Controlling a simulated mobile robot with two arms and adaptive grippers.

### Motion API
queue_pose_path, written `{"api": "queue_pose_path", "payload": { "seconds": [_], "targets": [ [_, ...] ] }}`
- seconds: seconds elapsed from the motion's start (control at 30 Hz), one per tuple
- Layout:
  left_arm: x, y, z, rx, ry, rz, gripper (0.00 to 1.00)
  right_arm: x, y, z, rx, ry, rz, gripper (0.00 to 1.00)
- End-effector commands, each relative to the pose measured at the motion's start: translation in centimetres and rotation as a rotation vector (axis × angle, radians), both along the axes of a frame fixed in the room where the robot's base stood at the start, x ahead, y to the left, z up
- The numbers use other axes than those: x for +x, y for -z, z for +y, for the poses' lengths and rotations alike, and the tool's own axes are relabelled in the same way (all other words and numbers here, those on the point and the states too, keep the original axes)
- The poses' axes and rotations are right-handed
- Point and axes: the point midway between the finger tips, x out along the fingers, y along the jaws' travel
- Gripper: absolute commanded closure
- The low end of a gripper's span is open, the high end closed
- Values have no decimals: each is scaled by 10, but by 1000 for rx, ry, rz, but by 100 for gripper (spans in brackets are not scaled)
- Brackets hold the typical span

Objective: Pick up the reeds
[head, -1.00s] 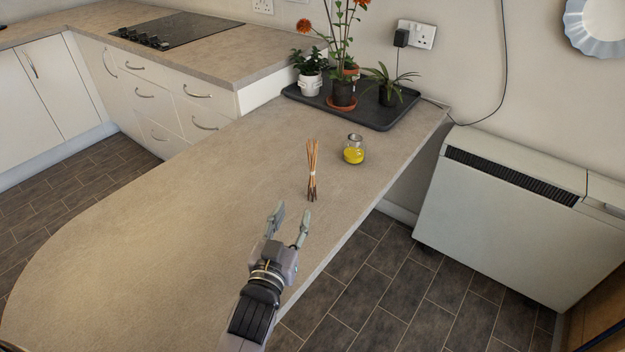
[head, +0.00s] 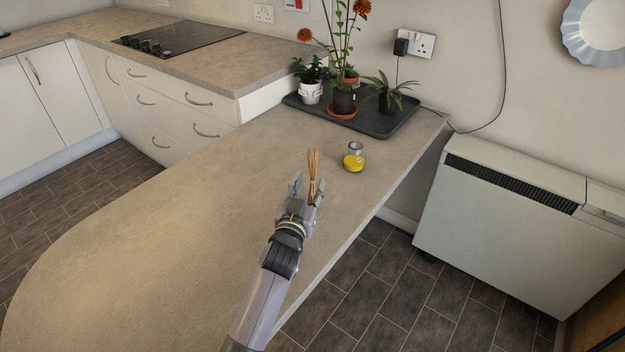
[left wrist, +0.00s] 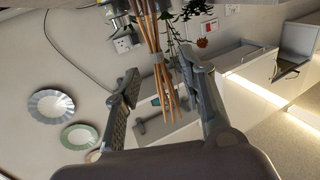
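In the left wrist view the reeds (left wrist: 158,60) pass between the two fingers. My left gripper (head: 307,187) is at the bundle, with one finger on each side. In the left wrist view its fingers (left wrist: 160,64) are spread, with a clear gap on the left of the reeds and the right finger close to them. The lower part of the reeds is hidden by the gripper in the head view. My right gripper is not in view.
A small glass jar with yellow contents (head: 354,160) stands just behind and right of the reeds. Potted plants stand on a dark tray (head: 386,126) at the back. The worktop's right edge is close. The worktop to the left is clear.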

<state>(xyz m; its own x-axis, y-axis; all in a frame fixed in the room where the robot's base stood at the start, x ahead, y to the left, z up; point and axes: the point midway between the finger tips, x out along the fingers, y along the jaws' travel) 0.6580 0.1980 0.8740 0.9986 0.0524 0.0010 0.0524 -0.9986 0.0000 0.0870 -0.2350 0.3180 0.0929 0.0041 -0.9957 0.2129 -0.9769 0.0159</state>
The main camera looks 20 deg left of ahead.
Motion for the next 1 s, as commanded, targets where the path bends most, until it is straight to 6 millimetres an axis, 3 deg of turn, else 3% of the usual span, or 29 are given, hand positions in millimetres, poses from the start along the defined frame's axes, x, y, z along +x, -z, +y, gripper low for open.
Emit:
{"api": "queue_pose_path", "payload": {
  "seconds": [0.2, 0.5, 1.0],
  "targets": [
    [30, 0, 1, 0, 1, -1, 63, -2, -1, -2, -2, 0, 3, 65],
    [35, 1, 1, 0, 0, 0, 63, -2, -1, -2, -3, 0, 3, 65],
    [34, 1, 1, 0, 0, 0, 95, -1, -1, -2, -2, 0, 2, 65]
  ]
}}
